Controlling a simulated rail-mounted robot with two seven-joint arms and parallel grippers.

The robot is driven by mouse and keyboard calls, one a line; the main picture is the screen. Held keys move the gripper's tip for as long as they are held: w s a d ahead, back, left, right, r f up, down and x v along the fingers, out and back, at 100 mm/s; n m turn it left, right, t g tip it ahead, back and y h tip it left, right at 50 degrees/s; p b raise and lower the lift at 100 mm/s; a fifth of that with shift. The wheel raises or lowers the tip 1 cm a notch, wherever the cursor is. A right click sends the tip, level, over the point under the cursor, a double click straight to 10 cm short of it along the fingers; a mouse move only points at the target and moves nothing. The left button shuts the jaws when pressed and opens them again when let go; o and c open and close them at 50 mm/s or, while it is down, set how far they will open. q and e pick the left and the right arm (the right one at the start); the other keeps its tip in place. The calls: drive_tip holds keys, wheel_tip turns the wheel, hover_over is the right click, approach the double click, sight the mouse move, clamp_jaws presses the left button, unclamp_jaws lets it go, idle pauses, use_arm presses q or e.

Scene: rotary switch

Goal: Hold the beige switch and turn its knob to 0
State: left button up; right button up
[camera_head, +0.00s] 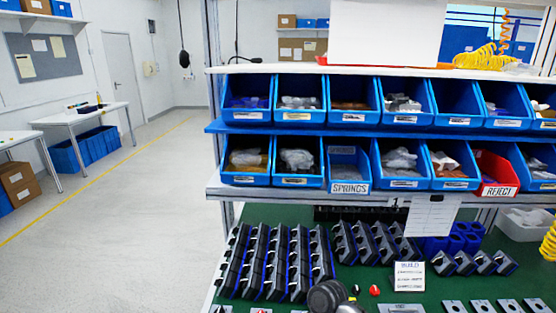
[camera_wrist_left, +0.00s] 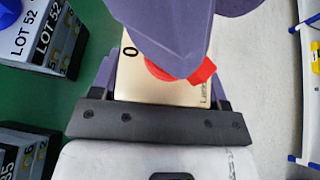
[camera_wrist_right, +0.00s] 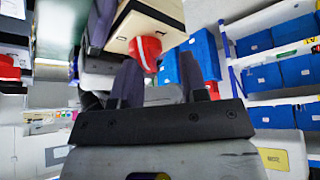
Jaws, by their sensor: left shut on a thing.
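The beige switch (camera_wrist_left: 135,80) is between the fingers of my left gripper (camera_wrist_left: 160,90), which is shut on it. A "0" is printed on its face left of the red knob (camera_wrist_left: 203,72). In the left wrist view a purple finger covers much of the knob, and its red tip shows at the right. In the right wrist view the beige switch (camera_wrist_right: 145,22) is at the top, tilted, with the red knob (camera_wrist_right: 147,48) facing my right gripper (camera_wrist_right: 159,63). The right fingers are apart, with the knob at their tips; contact cannot be told. The switch is not discernible in the head view.
A green bench (camera_head: 265,214) holds rows of dark switches (camera_head: 283,262) and a build card (camera_head: 409,275). Blue bins (camera_head: 298,115) and a red reject bin (camera_head: 497,189) stand on shelves behind. Open floor (camera_head: 130,220) lies to the left.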

drive_tip(key=shift+w+r, duration=0.1)
drive_tip(key=shift+r, duration=2.1)
drive_tip(key=shift+c, duration=0.4)
drive_tip(key=c, duration=0.4)
drive_tip(key=shift+d, duration=0.15)
drive_tip(key=shift+c, duration=0.9)
drive_tip(key=shift+m+t+y, duration=0.3)
drive_tip(key=shift+t+y, duration=0.6)
drive_tip(key=d, duration=0.4)
drive_tip(key=shift+d+f, duration=0.15)
drive_tip(key=shift+d, duration=0.1)
clamp_jaws()
drive_tip(key=s+d+r+t+y, duration=0.2)
drive_tip(key=d+t, duration=0.1)
drive_tip(key=d, duration=0.3)
drive_tip(key=shift+m, duration=0.4)
drive_tip(key=x, duration=0.7)
drive_tip(key=w+a+r+x, duration=0.1)
drive_tip(key=x, duration=0.2)
drive_tip(key=shift+a+f, duration=0.35)
drive_tip(key=shift+w+a, duration=0.35)
drive_tip(key=shift+a, duration=0.05)
